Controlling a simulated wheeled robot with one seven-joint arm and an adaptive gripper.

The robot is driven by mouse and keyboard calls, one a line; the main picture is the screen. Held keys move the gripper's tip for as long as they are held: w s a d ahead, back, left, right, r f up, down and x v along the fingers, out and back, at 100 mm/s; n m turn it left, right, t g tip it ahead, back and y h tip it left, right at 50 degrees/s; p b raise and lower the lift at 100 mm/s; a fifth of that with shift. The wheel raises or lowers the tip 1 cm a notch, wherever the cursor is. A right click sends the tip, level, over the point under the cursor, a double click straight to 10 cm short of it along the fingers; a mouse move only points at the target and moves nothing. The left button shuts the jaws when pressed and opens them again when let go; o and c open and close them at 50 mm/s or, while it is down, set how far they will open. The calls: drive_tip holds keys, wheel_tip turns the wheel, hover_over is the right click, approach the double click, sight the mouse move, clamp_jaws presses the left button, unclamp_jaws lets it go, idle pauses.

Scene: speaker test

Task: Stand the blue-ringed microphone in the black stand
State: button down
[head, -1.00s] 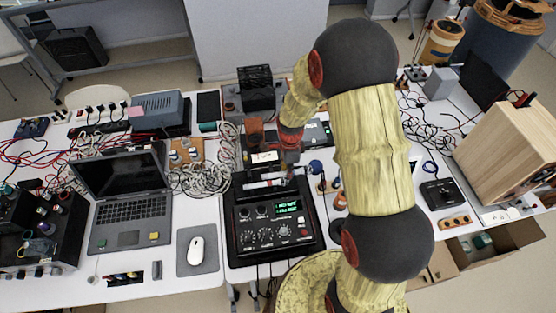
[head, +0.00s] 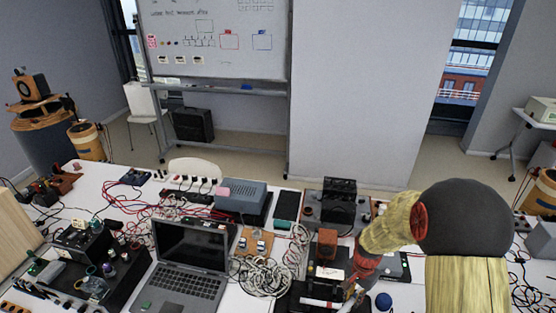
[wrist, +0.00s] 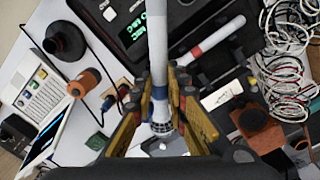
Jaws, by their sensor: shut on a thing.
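In the wrist view my gripper (wrist: 161,84) is shut on a pale grey, rod-like microphone (wrist: 155,35). A blue band (wrist: 160,102) shows near its dark mesh end, between the fingers. Its other end runs out of the top of the picture. A round black base with a raised middle, which looks like the black stand (wrist: 67,41), is on the white table to the left, apart from the microphone. In the head view my gripper (head: 351,288) is low in the picture, and the held microphone cannot be made out clearly there. The stand is not clear in that view.
A red-ringed microphone (wrist: 215,39) lies in a black cradle right of the held one. A black device with a green display (wrist: 135,30) is close by. An orange-brown round thing (wrist: 84,83), coiled cables (wrist: 285,60) and a laptop (head: 190,265) crowd the table.

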drive_tip(key=n, duration=0.1)
drive_tip(key=n+b, duration=0.1)
drive_tip(key=f, duration=0.1)
drive_tip(key=shift+w+a+f+n, duration=0.1)
drive_tip(key=shift+w+a+n, duration=0.15)
drive_tip(key=shift+w+n, duration=0.15)
drive_tip(key=w+a+f+n+b, duration=0.1)
drive_tip(key=f+n+b, duration=0.1)
drive_tip(key=w+a+f+n+b, duration=0.1)
drive_tip(key=f+n+b, duration=0.1)
drive_tip(key=b, duration=0.1)
drive_tip(key=w+a+f+n+b, duration=0.1)
drive_tip(key=a+f+n+b, duration=0.1)
drive_tip(key=b, duration=0.1)
drive_tip(key=shift+w+f, duration=0.1)
drive_tip(key=shift+w, duration=0.15)
drive_tip(key=shift+a+f+n+b, duration=0.3)
drive_tip(key=shift+a+f+b, duration=0.25)
drive_tip(key=shift+f+b, duration=0.3)
drive_tip(key=shift+r, duration=0.15)
